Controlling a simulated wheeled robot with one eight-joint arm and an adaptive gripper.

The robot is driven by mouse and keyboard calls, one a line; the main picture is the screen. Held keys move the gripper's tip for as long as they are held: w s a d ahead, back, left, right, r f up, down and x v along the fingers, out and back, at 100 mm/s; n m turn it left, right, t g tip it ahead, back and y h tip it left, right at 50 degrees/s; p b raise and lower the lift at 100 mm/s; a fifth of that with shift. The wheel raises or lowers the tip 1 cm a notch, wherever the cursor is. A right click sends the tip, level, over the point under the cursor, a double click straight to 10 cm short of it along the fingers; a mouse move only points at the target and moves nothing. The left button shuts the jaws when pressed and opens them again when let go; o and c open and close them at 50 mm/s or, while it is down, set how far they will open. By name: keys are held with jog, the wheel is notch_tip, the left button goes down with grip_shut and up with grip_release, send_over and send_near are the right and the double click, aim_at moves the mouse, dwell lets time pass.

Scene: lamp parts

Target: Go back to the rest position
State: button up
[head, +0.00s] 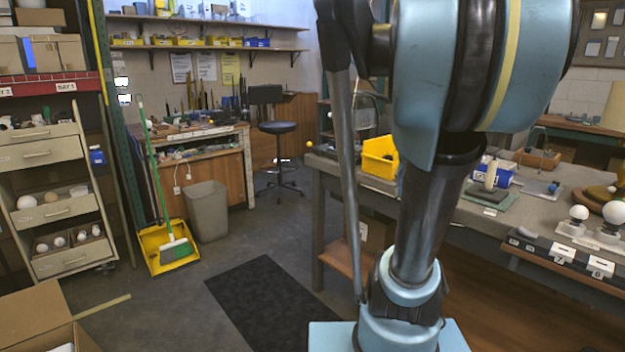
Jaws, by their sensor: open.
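My arm fills the middle and right of the head view, with blue and dark links rising out of the top edge. My gripper does not show in this view. The workbench (455,209) stands to the right, partly hidden behind my arm. On it are round white bulbs (578,212) on small stands and labelled blocks (562,252) along the front edge. A lamp shade (614,108) is cut off at the right edge.
A yellow bin (379,157) sits at the bench's far left corner. A drawer cabinet (42,156), broom (155,175), yellow dustpan (168,247), grey waste bin (207,211) and stool (281,128) stand to the left and back. The dark floor mat (270,300) is clear.

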jog(key=s+a+f+n, duration=0.8)
jog(key=s+f, duration=0.4)
jog(key=f, duration=0.3)
jog(key=shift+a+n+t, duration=0.3)
jog(key=shift+a+t, duration=0.1)
jog(key=shift+a, duration=0.4)
jog(key=shift+w+f, duration=0.15)
jog(key=shift+w, duration=0.3)
jog(key=shift+s, duration=0.1)
jog(key=shift+c, duration=1.2)
jog(key=shift+d, duration=0.1)
